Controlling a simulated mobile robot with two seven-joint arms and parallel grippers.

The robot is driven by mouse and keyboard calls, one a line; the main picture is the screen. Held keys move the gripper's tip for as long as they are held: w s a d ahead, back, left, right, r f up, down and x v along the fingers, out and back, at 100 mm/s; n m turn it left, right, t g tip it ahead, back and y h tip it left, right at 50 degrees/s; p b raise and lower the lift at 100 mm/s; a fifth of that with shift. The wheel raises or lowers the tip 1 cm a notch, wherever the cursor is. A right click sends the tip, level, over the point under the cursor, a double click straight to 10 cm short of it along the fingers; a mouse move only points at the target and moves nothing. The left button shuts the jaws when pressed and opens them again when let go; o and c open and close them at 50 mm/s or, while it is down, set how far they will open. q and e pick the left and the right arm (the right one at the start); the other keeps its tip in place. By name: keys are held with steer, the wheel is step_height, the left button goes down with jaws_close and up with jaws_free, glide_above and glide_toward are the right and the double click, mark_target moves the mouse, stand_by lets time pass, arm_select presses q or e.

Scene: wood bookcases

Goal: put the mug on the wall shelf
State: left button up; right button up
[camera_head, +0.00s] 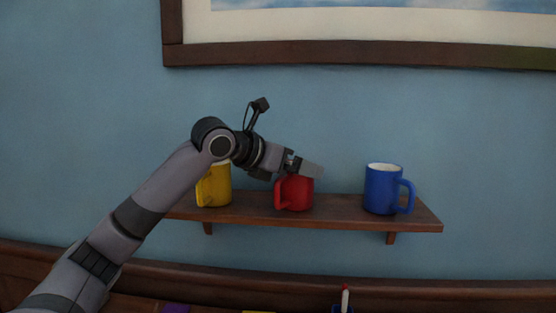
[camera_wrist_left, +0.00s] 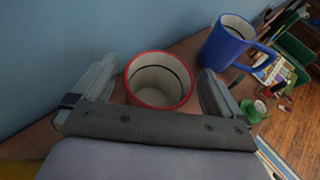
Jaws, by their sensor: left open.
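Three mugs stand upright on the brown wall shelf (camera_head: 339,215). The yellow mug (camera_head: 217,187) is at the left, partly behind my arm. The red mug (camera_head: 294,193) is in the middle, and the blue mug (camera_head: 383,188) is at the right. My left gripper (camera_head: 308,168) is at the top of the red mug. In the left wrist view the open fingers of the left gripper (camera_wrist_left: 158,95) are on either side of the red mug (camera_wrist_left: 160,105), with no firm hold visible. The blue mug (camera_wrist_left: 228,42) is beyond the right finger. My right gripper is not in view.
A framed picture (camera_head: 360,53) hangs on the blue wall above the shelf. Shelf space is bare between the red and blue mugs. Below, a wooden furniture edge (camera_head: 480,290) runs along the wall. The wrist view shows a green mug (camera_wrist_left: 252,109) and clutter lower down.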

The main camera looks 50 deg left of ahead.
arm_select(q)
steer(key=d+b+v, duration=0.1)
steer(key=b+v, duration=0.4)
steer(key=v, duration=0.7)
steer(key=shift+a, duration=0.45)
